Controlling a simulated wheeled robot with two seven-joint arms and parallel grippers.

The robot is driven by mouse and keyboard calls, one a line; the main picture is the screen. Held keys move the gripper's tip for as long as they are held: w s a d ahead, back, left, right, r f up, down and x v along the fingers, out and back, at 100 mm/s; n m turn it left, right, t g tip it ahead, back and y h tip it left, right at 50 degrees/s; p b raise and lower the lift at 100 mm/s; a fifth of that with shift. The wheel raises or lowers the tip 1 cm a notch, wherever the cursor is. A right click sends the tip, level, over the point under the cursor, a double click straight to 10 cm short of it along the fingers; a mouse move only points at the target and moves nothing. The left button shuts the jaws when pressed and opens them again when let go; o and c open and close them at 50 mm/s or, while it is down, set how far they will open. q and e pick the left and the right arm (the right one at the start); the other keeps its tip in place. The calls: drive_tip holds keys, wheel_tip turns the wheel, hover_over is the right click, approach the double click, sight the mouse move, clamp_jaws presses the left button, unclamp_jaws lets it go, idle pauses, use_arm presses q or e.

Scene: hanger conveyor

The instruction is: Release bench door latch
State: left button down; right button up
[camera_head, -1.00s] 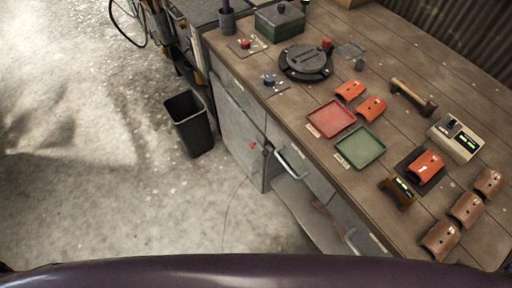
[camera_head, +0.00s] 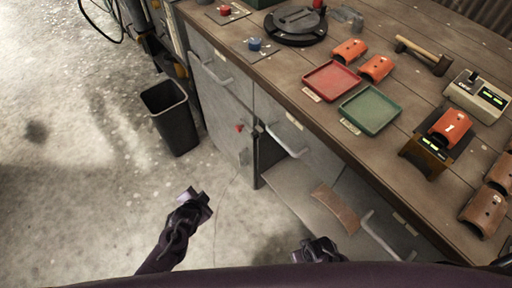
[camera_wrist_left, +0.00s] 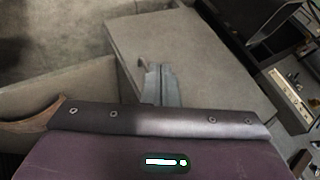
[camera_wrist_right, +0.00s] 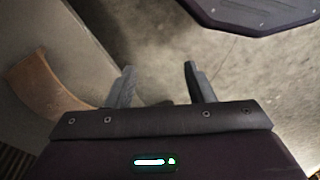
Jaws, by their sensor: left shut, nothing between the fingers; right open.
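The red latch (camera_head: 239,128) is a small knob on the grey bench door (camera_head: 222,105), below the bench's front edge in the head view. The door looks closed. My left gripper (camera_head: 197,194) is below and left of the latch, apart from it, over the floor; its fingers (camera_wrist_left: 160,82) are together and empty in the left wrist view. I cannot make out the latch in that view. My right gripper (camera_head: 318,245) is low in front of the open shelf; its fingers (camera_wrist_right: 158,85) are apart with nothing between them in the right wrist view.
A black bin (camera_head: 172,117) stands on the floor left of the door. Drawer handles (camera_head: 285,138) jut from the bench front. The floor at left is clear.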

use_arm(q)
drive_tip(key=w+d+r+m+t+h+b, duration=0.1)
drive_tip(key=d+r+m+t+h+b, duration=0.1)
drive_tip(key=d+r+b, duration=0.4)
drive_tip(key=w+d+r+m+t+h+b, duration=0.2)
drive_tip(key=d+r+m+b, duration=0.3)
drive_tip(key=r, duration=0.6)
drive_tip(key=shift+d+r+t+b, duration=0.3)
drive_tip(key=shift+d+b, duration=0.25)
drive_tip(key=shift+b, duration=0.55)
use_arm(e)
drive_tip(key=w+a+r, duration=0.2)
drive_tip(key=w+r, duration=0.1)
drive_tip(key=r, duration=0.4)
drive_tip(key=shift+w+r+n, duration=0.25)
drive_tip(key=shift+w+n, duration=0.05)
use_arm(q)
drive_tip(key=a+b+x, duration=0.2)
drive_tip(key=b+x, duration=0.1)
drive_tip(key=x, duration=1)
drive_tip(key=shift+w+a+f, duration=0.2)
drive_tip(key=shift+w+f, duration=0.1)
drive_tip(key=shift+f, duration=0.05)
use_arm(e)
drive_tip(key=a, duration=0.1)
drive_tip(key=w+a+t+y, duration=0.1)
drive_tip(key=a+f+t, duration=0.1)
drive_tip(key=shift+w+a+f+n, duration=0.1)
drive_tip(key=shift+w+a+n, duration=0.1)
drive_tip(key=shift+a+n, duration=0.1)
